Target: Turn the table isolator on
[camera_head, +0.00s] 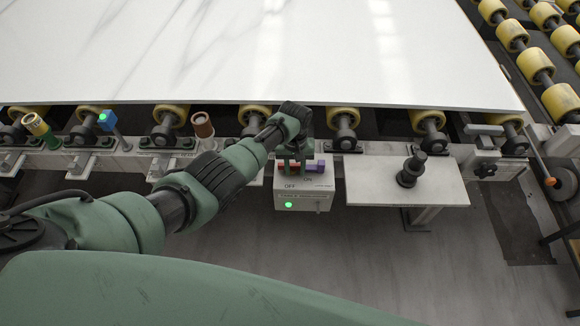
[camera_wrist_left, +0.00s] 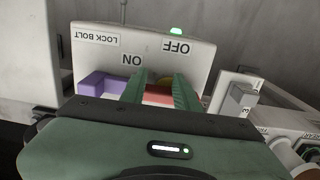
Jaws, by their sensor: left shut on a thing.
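The table isolator is a white box (camera_head: 316,200) at the front edge of the machine, marked OFF and ON, with a lit green lamp (camera_head: 288,205). In the left wrist view the box face (camera_wrist_left: 145,42) appears upside down and also carries a LOCK BOLT label. A red part (camera_wrist_left: 158,97) lies between the fingers of my left gripper (camera_wrist_left: 160,92), which is shut on it. A purple block (camera_wrist_left: 100,86) sits beside it, under the LOCK BOLT label. A bit of yellow shows behind the red part, mostly hidden by the fingers. My right gripper is out of view.
A white stone slab (camera_head: 260,50) lies on yellow rollers behind the box. A small white shelf (camera_head: 440,190) with a dark upright knob (camera_head: 411,168) stands to the right.

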